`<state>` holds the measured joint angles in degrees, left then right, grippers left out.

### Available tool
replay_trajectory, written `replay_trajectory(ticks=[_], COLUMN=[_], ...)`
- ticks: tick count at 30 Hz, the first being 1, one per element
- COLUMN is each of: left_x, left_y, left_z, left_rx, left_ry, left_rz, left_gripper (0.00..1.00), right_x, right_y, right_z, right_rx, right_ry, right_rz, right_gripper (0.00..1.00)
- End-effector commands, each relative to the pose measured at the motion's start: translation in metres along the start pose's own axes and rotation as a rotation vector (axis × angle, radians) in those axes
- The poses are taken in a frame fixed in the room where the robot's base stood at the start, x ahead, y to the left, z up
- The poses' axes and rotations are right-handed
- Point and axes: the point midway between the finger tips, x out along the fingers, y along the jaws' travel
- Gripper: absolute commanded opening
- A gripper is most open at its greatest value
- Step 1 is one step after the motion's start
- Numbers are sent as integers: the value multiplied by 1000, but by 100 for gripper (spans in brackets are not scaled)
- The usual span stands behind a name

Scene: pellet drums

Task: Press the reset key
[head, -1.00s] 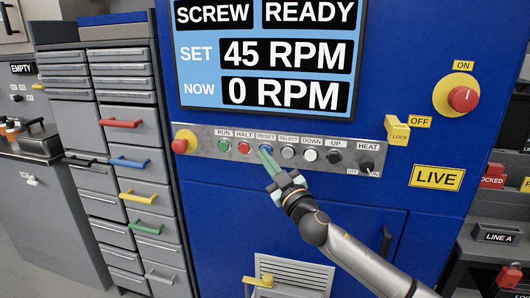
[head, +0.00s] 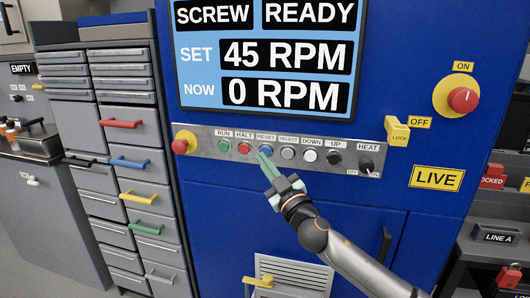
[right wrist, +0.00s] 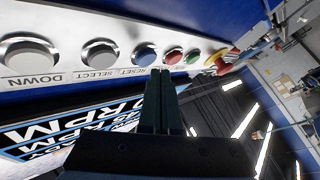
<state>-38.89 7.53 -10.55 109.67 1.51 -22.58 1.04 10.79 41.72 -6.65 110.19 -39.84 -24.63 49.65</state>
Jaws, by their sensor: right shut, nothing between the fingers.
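The reset key (head: 266,150) is a blue round button under the RESET label on the grey key strip (head: 210,133). It also shows in the right wrist view (right wrist: 145,52), between the SELECT key and a red key. My right gripper (head: 261,156) is shut and empty, with its green fingertips just below and in front of the reset key. In the right wrist view the fingertips (right wrist: 160,72) are close beside the key; I cannot tell whether they touch it. My left gripper is not in view.
The red HALT key (head: 244,148) and the SELECT key (head: 288,153) flank the reset key closely. A red mushroom button (head: 181,145) is at the strip's left end. The screen (head: 265,55) above reads SCREW READY, SET 45 RPM, NOW 0 RPM. Drawers (head: 120,165) stand left.

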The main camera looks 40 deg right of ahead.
Motion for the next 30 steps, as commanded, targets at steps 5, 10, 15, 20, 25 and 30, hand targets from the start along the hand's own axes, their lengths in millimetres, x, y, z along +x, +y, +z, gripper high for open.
replay_trajectory(ticks=[5,10,15,20,25,30], left_x=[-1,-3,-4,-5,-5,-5], left_y=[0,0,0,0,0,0], left_z=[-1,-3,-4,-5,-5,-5], left_rx=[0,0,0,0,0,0], left_ry=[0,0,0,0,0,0], left_rz=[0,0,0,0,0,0], left_gripper=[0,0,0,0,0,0], right_x=[-3,-14,-26,-34,-35,-35], right_y=[-2,-11,-19,-24,-25,-25], right_z=[-2,-11,-19,-25,-25,-25], right_rx=[2,4,4,3,1,0], right_ry=[0,0,0,0,0,0], right_rz=[-1,-2,-1,0,0,0], right_gripper=[0,0,0,0,0,0])
